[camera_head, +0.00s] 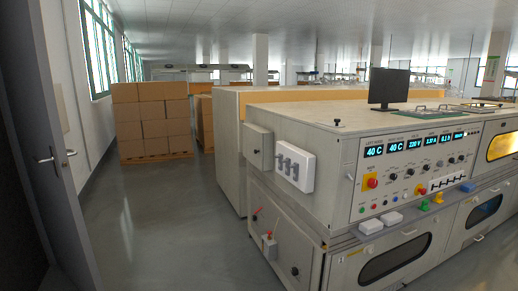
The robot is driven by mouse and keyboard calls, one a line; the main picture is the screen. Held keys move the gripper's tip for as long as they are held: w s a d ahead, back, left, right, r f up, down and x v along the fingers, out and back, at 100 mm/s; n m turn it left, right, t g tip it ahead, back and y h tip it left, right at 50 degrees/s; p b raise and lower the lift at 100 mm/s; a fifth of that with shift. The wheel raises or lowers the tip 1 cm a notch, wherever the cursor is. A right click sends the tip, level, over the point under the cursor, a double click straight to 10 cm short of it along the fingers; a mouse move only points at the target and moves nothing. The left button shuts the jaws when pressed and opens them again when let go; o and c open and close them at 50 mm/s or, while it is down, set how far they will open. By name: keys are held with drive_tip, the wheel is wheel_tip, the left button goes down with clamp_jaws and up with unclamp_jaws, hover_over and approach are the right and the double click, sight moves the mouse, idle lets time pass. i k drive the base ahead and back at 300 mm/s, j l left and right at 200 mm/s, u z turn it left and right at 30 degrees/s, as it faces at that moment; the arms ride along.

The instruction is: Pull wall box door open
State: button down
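A small grey box (259,147) is mounted on the end wall of the large beige machine, left of a white panel. It may be the wall box, and its door looks closed, but it is too small to tell for sure. The white panel (294,168) beside it carries several grey switches or handles. My gripper is not in view, so its state and its place relative to the box do not show.
The beige machine (310,120) fills the right, with displays and knobs on its front. A grey door (45,120) with a lever handle (46,157) stands close at the left. Stacked cartons (152,125) stand farther back. The floor (165,220) between is clear.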

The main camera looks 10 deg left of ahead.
sight(251, 139)
drive_tip(key=i+j, duration=0.8)
drive_tip(key=j, duration=0.15)
drive_tip(key=i+j, duration=0.8)
drive_tip(key=j, duration=0.15)
drive_tip(key=i+j, duration=0.8)
drive_tip(key=j, duration=0.15)
